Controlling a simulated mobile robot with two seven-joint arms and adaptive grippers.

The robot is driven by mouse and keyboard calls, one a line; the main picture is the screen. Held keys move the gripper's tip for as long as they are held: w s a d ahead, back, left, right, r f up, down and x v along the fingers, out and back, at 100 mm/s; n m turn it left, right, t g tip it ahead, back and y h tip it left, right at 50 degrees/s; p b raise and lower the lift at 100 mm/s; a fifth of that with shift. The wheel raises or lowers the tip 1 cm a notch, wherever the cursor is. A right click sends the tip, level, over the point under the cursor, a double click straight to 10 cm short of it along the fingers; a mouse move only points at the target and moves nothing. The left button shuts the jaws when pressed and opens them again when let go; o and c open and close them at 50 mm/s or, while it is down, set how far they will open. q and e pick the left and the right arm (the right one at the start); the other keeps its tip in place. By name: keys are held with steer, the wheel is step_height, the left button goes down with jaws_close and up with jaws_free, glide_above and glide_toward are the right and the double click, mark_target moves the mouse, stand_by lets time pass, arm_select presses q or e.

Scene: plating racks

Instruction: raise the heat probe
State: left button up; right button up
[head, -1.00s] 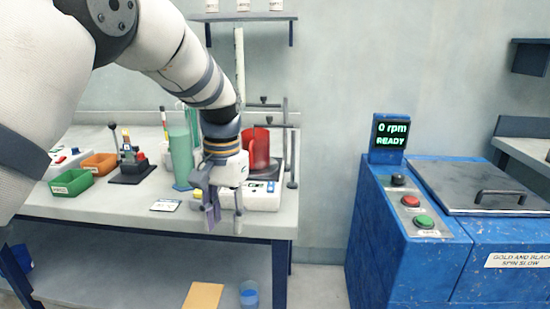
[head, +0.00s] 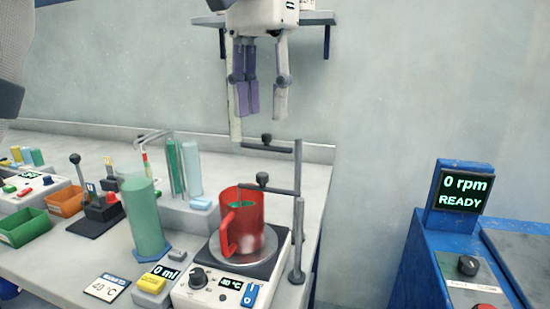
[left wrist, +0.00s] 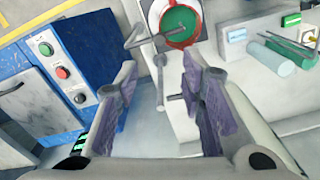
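A dark stand (head: 298,225) rises at the right rear corner of the hot plate (head: 225,284), with two knobbed side arms. The upper arm (head: 268,147) and lower arm (head: 270,187) reach left, the lower one above a red jug (head: 251,218) holding green liquid. I cannot tell clearly which part is the heat probe. My left gripper (head: 262,100) points down, open and empty, above and apart from the stand. In the left wrist view its fingers (left wrist: 160,100) are spread, with the stand (left wrist: 138,36) and jug (left wrist: 196,33) beyond them. My right gripper is not in view.
A green cylinder (head: 144,222) stands left of the hot plate. A wall shelf (head: 312,18) is behind my gripper. A blue machine (head: 405,260) with a "0 rpm READY" screen stands to the right. Orange (head: 66,203) and green bins (head: 25,228) sit at left.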

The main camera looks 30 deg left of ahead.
mark_target(263, 173)
arm_select(q)
step_height(263, 173, down, 10)
steer(key=shift+s+f, duration=0.1)
steer(key=shift+f, duration=0.1)
jaws_close()
